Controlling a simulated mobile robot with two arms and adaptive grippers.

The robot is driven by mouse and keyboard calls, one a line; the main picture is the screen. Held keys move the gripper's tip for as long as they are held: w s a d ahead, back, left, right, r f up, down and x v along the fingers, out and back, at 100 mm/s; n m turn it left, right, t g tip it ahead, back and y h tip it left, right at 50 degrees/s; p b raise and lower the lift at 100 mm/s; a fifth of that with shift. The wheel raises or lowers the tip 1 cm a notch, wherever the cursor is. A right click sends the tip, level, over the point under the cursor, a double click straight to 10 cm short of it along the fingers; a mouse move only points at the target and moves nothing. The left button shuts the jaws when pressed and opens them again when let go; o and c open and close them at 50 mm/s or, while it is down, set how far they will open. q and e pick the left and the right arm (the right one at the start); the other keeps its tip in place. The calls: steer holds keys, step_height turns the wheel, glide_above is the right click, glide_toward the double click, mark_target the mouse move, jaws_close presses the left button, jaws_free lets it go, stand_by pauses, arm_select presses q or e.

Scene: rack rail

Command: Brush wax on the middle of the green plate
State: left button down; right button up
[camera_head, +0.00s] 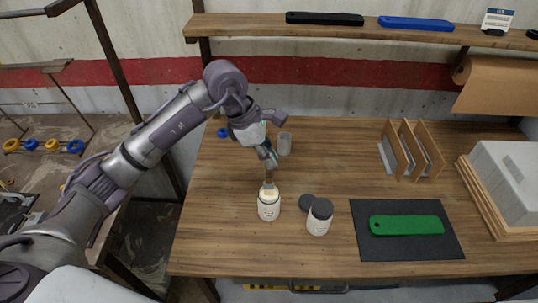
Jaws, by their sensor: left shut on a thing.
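The green plate (407,225) lies flat on a dark mat (375,248) at the front right of the wooden table. My left gripper (270,163) is shut on a brush (269,179), held upright with its lower end at the mouth of an open white jar (268,207). Pale contents show at the jar's top. How deep the brush tip sits in the jar cannot be told. A second white jar (320,219) with a dark lid stands to the right, and a dark round lid (307,203) lies beside it. My right gripper is not in view.
A wooden rack (412,150) and a grey block in a wooden tray (486,205) stand at the right. A shelf (260,28) with a black plate (324,18) and a blue plate (415,23) runs above the table.

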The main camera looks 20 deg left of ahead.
arm_select(q)
steer(key=shift+w+r+p, duration=0.1)
steer(key=shift+r+p, duration=0.5)
steer(key=shift+r, duration=0.45)
steer(key=shift+r+p, duration=1.05)
steer(key=shift+r, duration=1.35)
